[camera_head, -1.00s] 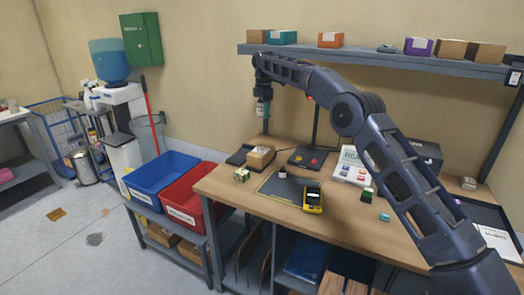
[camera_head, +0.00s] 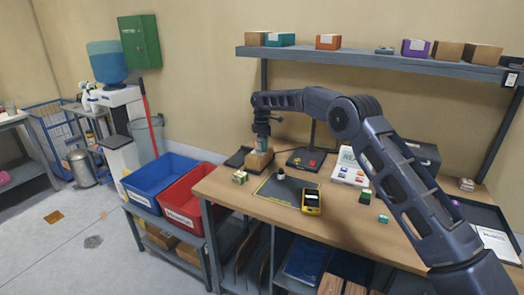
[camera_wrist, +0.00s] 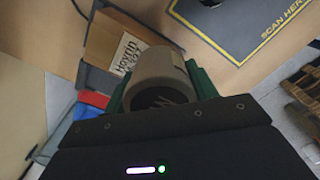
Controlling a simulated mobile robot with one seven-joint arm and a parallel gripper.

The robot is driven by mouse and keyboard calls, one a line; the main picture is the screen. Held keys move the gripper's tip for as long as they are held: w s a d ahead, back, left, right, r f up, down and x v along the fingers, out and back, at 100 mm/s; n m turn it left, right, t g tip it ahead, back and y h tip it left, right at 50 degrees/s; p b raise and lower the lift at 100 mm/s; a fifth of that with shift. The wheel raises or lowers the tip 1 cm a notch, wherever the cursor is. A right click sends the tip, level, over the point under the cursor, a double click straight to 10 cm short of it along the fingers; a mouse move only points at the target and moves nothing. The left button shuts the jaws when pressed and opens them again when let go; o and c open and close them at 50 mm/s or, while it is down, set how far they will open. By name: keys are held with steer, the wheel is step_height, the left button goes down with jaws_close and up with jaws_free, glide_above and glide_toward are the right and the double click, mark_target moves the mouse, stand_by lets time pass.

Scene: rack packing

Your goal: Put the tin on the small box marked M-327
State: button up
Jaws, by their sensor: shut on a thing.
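My gripper (camera_head: 262,139) points down at the back left of the workbench, shut on the tin. In the wrist view the tin is a grey cylinder (camera_wrist: 158,76) between my green fingers (camera_wrist: 202,82). In the head view only a small pale part of the tin (camera_head: 262,147) shows below the gripper. A small brown cardboard box (camera_head: 259,162) is directly under it; in the wrist view the box (camera_wrist: 98,48) lies behind the tin, with a white label partly hidden. I cannot read M-327 on it, nor tell whether the tin touches it.
A dark tray (camera_head: 238,158) lies beside the box. A small patterned box (camera_head: 240,177), a dark mat (camera_head: 270,192) and a yellow handheld device (camera_head: 312,201) are nearer the front. Blue (camera_head: 160,178) and red (camera_head: 190,203) bins stand left. A shelf (camera_head: 370,61) spans above.

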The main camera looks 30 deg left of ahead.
steer(key=shift+f, duration=1.75)
steer(key=shift+f, duration=0.15)
steer(key=o, duration=1)
steer(key=shift+o, duration=0.2)
step_height(320, 180, up, 12)
steer(key=shift+r, duration=0.15)
